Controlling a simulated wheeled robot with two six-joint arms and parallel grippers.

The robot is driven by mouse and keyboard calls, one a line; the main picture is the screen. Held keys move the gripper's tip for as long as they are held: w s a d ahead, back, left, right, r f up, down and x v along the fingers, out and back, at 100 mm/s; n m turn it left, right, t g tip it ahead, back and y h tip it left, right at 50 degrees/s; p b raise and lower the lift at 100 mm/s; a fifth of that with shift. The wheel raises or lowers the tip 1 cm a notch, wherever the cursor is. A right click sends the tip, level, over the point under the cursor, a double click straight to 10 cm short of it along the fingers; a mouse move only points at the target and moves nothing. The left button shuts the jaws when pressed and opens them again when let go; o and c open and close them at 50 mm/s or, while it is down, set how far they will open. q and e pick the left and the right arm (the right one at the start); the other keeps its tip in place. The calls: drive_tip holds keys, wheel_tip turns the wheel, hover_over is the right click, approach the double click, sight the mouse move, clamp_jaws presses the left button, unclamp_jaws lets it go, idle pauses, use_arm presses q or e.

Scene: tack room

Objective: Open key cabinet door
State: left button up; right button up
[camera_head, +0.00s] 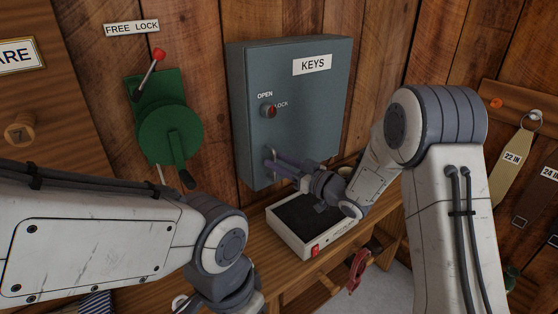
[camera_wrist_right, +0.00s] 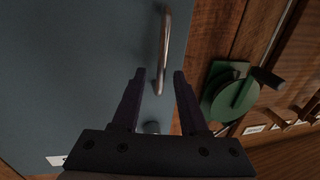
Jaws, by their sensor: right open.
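The grey-blue key cabinet (camera_head: 300,130) hangs on the plank wall, and its door looks shut. A "KEYS" label and a red-tipped lock knob (camera_head: 269,111) marked OPEN and LOCK are on its front. My right gripper (camera_head: 274,159) is open at the lower left of the door, by the metal handle. In the right wrist view the handle (camera_wrist_right: 165,45) runs between the two fingertips (camera_wrist_right: 159,72); contact cannot be told. The knob (camera_wrist_right: 152,127) shows partly behind the gripper body there. My left arm comes in at the lower left; its fingers are out of frame.
A green lever device (camera_head: 170,130) with a red-balled lever is left of the cabinet, under a "FREE LOCK" sign (camera_head: 132,28). A white box with a dark top (camera_head: 282,231) stands on the wooden bench below. Tagged straps (camera_head: 510,165) hang at right.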

drive_tip(key=shift+a, duration=0.1)
clamp_jaws()
idle(1.4)
